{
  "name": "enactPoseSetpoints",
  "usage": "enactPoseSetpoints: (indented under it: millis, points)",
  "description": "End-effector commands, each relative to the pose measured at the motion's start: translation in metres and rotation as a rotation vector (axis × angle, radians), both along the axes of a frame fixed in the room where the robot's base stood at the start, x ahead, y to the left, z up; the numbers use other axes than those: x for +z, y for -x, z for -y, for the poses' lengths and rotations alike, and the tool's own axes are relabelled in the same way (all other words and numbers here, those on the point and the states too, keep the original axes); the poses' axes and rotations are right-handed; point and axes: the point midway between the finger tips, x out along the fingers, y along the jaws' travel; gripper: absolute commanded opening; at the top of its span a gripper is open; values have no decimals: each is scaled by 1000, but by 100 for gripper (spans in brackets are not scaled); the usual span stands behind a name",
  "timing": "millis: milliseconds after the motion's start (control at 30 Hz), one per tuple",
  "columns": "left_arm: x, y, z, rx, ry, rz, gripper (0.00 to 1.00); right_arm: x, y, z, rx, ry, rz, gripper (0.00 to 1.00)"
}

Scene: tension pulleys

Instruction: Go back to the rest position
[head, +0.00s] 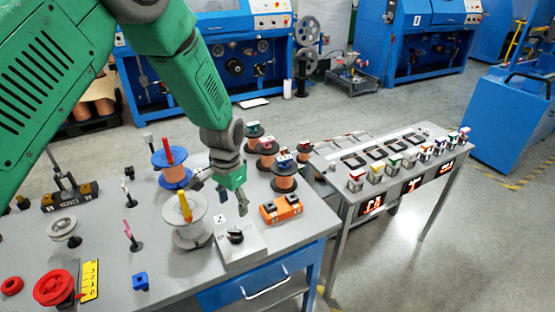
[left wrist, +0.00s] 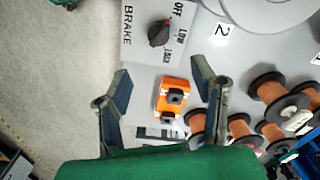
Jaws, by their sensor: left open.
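My left gripper (head: 221,197) hangs from the green arm over the right part of the workbench (head: 322,222). Its two fingers are spread apart with nothing between them. My right gripper is not in view.
Close by the gripper stand a white spool (head: 190,234) with a yellow peg, a blue spool (head: 172,176) and several copper spools (head: 284,183). A second table (head: 402,190) with a row of coloured pieces is to the right. Open floor (head: 470,260) lies at the lower right.

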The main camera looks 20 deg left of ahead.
Motion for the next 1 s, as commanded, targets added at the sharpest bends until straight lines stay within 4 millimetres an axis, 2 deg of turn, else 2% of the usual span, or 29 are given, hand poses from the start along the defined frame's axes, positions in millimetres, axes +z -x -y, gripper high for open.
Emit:
enactPoseSetpoints:
  millis: [167, 267, 367, 400, 533, 700, 867, 900, 1000]
  points:
    - [-9, 8, 1, 7, 0, -5, 52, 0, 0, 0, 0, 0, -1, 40]
    - [-37, 33, 3, 33, 0, -13, 52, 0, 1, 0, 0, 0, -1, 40]
    - [-79, 82, 7, 83, 1, -20, 52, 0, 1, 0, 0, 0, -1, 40]
    - [-96, 107, 9, 107, 0, -23, 52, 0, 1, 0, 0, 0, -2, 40]
    - [-132, 186, 15, 185, 2, -23, 52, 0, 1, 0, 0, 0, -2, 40]
    - [-145, 273, 21, 272, 3, -21, 52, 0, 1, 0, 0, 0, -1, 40]
    - [-136, 341, 25, 345, 4, -20, 52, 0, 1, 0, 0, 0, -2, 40]
    - [-154, 327, 26, 331, 7, 1, 52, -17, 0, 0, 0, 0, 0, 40]
    - [-177, 320, 28, 308, 5, 15, 52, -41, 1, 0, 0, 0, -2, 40]
